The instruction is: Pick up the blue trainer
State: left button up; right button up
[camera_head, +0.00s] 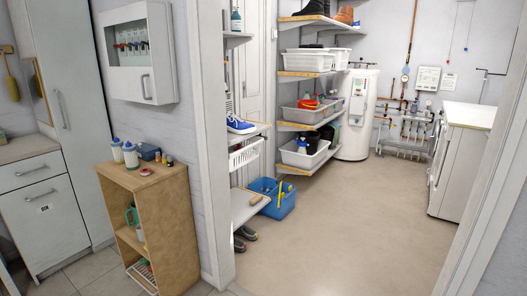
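The blue trainer (239,125) with a white sole sits on a white wall shelf (250,131) just inside the doorway, left of the middle of the head view. Only one blue shoe can be made out clearly, and its far left end lies close to the door frame. Nothing is touching it from my side. Neither of my grippers shows in the head view.
A wooden cabinet (172,190) with bottles on top stands left of the doorway. A white basket (246,153) hangs below the trainer's shelf, and a blue crate (273,201) stands on the floor. The floor (350,225) through the doorway is clear.

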aim_at(236, 125)
jog(key=i+l+u, duration=0.15)
jog(key=i, duration=0.25)
jog(key=i+l+u, duration=0.15)
jog(key=i, duration=0.3)
jog(key=i+l+u, duration=0.15)
jog(key=i, duration=0.25)
jog(key=l, duration=0.1)
